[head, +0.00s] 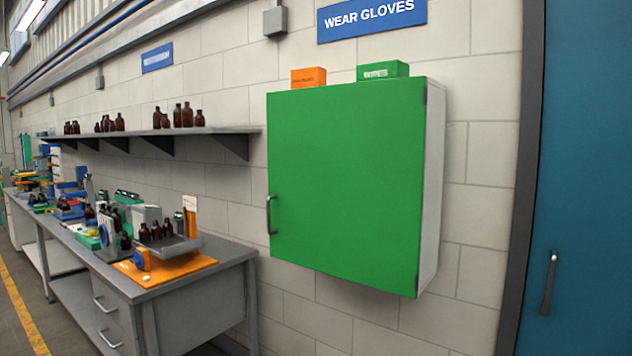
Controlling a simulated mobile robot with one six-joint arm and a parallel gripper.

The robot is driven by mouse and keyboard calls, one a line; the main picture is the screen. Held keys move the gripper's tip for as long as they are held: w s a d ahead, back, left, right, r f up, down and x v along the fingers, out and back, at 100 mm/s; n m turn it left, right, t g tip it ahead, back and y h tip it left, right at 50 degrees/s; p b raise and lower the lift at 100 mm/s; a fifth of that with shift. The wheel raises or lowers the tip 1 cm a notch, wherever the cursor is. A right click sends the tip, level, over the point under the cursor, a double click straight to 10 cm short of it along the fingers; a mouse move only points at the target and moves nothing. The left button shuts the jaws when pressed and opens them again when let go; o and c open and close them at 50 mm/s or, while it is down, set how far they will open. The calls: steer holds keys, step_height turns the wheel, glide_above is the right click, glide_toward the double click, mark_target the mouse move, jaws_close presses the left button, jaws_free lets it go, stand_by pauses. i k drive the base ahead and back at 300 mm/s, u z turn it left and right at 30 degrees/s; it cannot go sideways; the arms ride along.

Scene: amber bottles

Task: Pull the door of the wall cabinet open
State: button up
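The wall cabinet (434,190) hangs on the pale block wall, with a white side showing on the right. Its green door (345,185) faces me and looks shut, flush with the body. A dark vertical bar handle (271,215) sits at the door's lower left edge. Dark hinge marks show along the door's right edge. The inside of the cabinet is hidden. My gripper is not in view.
An orange box (308,77) and a green box (383,70) stand on the cabinet. A shelf (200,131) with amber bottles and a cluttered workbench (200,272) are on the left. A blue door (580,200) is on the right. Wall below the cabinet is bare.

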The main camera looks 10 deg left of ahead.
mark_target(346, 161)
steer(key=u, duration=0.4)
steer(key=k, duration=0.95)
steer(key=u, duration=1.1)
steer(key=i, duration=3.3)
steer(key=z, duration=0.7)
steer(key=i, duration=0.35)
steer(key=z, duration=0.55)
steer(key=k, duration=0.7)
steer(key=z, duration=0.45)
steer(key=i, duration=0.2)
steer(key=u, duration=0.3)
